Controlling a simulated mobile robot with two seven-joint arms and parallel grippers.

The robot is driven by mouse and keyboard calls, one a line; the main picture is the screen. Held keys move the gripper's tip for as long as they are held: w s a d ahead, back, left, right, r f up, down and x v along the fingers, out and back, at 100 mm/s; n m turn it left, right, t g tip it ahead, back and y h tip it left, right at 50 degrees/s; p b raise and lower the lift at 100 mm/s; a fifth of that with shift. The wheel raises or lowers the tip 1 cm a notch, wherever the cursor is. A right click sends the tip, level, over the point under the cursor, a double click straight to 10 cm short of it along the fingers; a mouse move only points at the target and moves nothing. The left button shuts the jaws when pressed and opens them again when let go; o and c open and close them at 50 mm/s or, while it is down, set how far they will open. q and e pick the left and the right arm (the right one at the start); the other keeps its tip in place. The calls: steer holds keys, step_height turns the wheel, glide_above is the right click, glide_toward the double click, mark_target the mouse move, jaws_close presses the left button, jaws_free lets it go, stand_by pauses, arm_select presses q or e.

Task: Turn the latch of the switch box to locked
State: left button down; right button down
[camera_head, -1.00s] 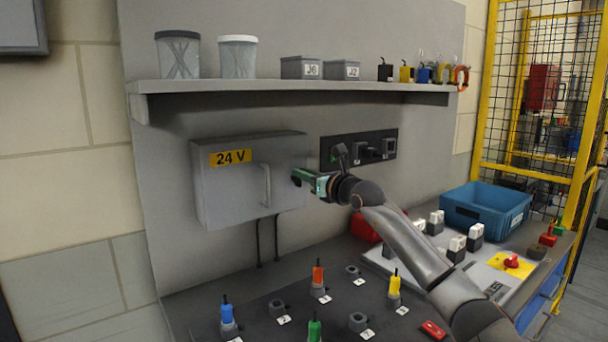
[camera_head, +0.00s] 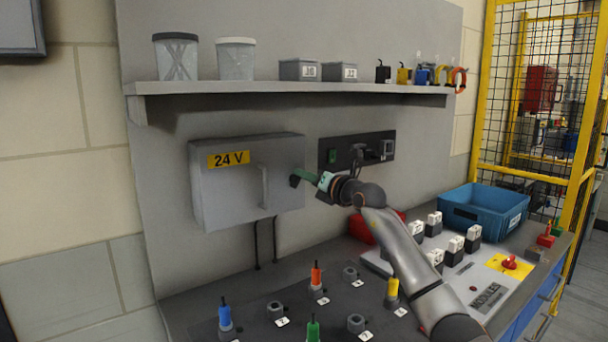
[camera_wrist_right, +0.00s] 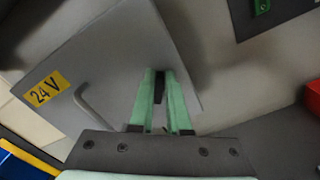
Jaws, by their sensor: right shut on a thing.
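The grey switch box (camera_head: 232,193) with a yellow 24 V label hangs on the back panel, its door closed. Its bar handle (camera_head: 264,186) is on the door's right part. My right gripper (camera_head: 299,179) is at the right side of the door, its green fingers shut on the dark latch (camera_wrist_right: 160,88). The wrist view shows the latch between the two fingertips, and the box (camera_wrist_right: 118,60) appears tilted there. The fingers cover much of the latch, so I cannot tell its exact angle. My left gripper is out of view.
A shelf (camera_head: 290,88) with jars and small boxes runs above. A dark socket panel (camera_head: 333,142) is right of the switch box. Below are a bench with coloured plugs, a blue bin (camera_head: 485,208) and a red item (camera_head: 362,229) under my arm.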

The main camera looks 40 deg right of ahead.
arm_select(q)
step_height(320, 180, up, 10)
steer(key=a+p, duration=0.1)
steer(key=p, duration=1)
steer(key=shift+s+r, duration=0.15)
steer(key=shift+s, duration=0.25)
arm_select(e)
steer(key=shift+d+f+m, duration=0.15)
steer(key=shift+f+m, duration=0.1)
steer(key=shift+m, duration=1.6)
steer(key=shift+d+f+m, duration=0.15)
steer(key=shift+f+m, duration=0.1)
steer(key=shift+m, duration=1.65)
steer(key=shift+d+f+m, duration=0.15)
steer(key=shift+f+m, duration=0.1)
steer(key=shift+m, duration=1.6)
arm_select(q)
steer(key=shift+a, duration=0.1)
arm_select(e)
steer(key=shift+f, duration=0.1)
steer(key=c, duration=0.9)
jaws_free()
steer(key=shift+s, duration=0.1)
